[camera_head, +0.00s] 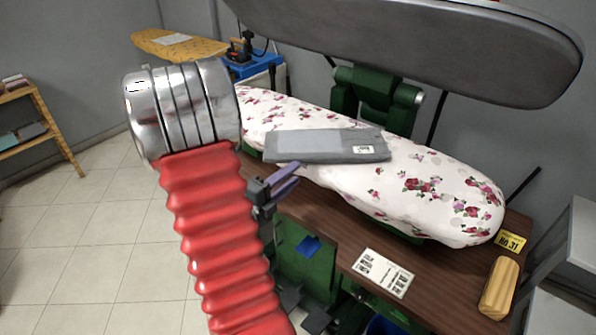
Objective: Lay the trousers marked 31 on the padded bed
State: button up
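The folded grey trousers (318,146) lie flat on top of the padded bed (425,190), which has a white cover with pink and red flowers. A small white label with print too small to read shows near the trousers' right end. A yellow tag reading No 31 (511,242) is at the right end of the brown wooden board (340,235). My gripper (290,174), with purplish fingers, is just below the front left edge of the trousers in the picture. Nothing shows between its fingers, but their gap is unclear. My red sleeve and metal arm joint hide part of the bed's left side.
The large grey upper press head (420,50) hangs open above the bed. A printed white sheet (383,273) and a yellow ribbed block (499,288) lie on the board. An ironing board (180,47) and a wooden shelf (40,120) stand behind left. Tiled floor is clear at left.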

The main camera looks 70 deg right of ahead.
jog(key=v, duration=0.6)
dwell(0.9)
jog(key=w+a+r+m+t+y, duration=0.3)
jog(key=a+m, duration=0.7)
jog(key=a, duration=0.4)
jog(key=w+a+r+m+t+y, duration=0.3)
jog(key=w+a+m+t+y, duration=0.2)
jog(key=a, duration=1)
jog(key=w+a+r+m+t+y, duration=0.3)
jog(key=a+m+y, duration=0.5)
jog(key=a+m, duration=0.6)
jog(key=shift+w+a+r+m+t+y, duration=0.25)
jog(key=shift+w+m+t+y, duration=0.15)
jog(key=shift+w+m+t, duration=0.65)
jog(key=shift+s, duration=0.15)
jog(key=shift+c, duration=0.5)
